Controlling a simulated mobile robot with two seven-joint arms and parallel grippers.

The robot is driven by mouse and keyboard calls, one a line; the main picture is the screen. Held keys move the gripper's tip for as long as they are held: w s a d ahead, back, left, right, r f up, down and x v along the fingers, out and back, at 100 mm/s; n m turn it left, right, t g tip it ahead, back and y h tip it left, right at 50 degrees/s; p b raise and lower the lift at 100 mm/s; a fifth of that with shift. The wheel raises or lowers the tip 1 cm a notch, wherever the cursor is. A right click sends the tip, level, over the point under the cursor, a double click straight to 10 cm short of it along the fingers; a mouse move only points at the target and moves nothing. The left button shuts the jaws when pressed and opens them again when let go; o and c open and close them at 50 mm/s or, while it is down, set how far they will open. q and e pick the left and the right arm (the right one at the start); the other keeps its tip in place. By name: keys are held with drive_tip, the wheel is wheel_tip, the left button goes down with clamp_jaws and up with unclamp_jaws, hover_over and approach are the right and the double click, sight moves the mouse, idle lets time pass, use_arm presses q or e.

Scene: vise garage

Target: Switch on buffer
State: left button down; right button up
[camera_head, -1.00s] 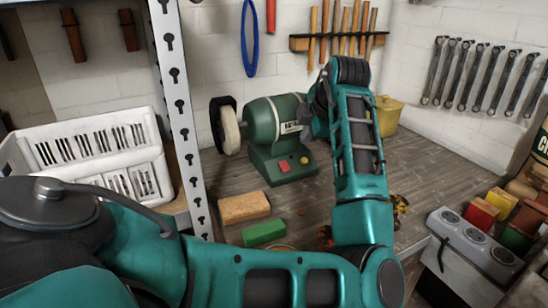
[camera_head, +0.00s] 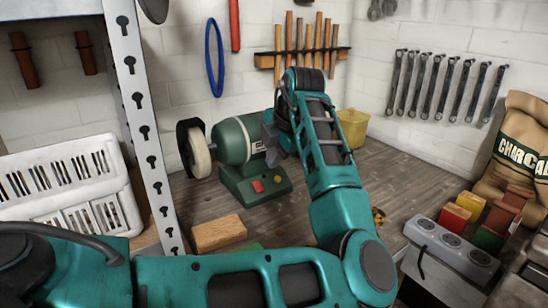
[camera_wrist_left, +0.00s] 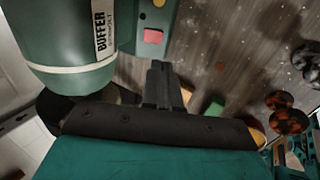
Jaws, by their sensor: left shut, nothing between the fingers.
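The buffer (camera_head: 232,142) is a green bench machine with a white wheel at its left end. It stands on the wooden workbench, and its label shows in the left wrist view (camera_wrist_left: 70,35). A red button (camera_head: 257,186) and a yellow knob (camera_head: 277,180) sit on its base. The red button also shows in the left wrist view (camera_wrist_left: 152,36). My left gripper (camera_wrist_left: 160,72) is shut and empty, with its tips just short of the red button in that picture. In the head view it is near the motor's right end. I cannot tell its exact distance from the button. My right gripper is not in view.
A tan block (camera_head: 218,234) lies in front of the buffer, with a green block (camera_wrist_left: 214,110) beside it. A yellow bucket (camera_head: 353,128) stands behind my left arm. A grey socket strip (camera_head: 452,245) is at the right. A metal shelf post (camera_head: 140,120) rises left of the buffer.

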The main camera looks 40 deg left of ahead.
sight(260, 189)
use_arm(q)
drive_tip(key=x, duration=1)
drive_tip(key=shift+r+b, duration=0.1)
drive_tip(key=shift+b, duration=0.25)
drive_tip(key=shift+a+f, duration=0.25)
drive_tip(key=shift+f, duration=0.2)
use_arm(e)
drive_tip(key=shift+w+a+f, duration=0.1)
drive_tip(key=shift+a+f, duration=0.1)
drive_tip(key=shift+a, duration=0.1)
use_arm(q)
drive_tip(key=shift+a+f, duration=0.1)
drive_tip(key=shift+a, duration=0.05)
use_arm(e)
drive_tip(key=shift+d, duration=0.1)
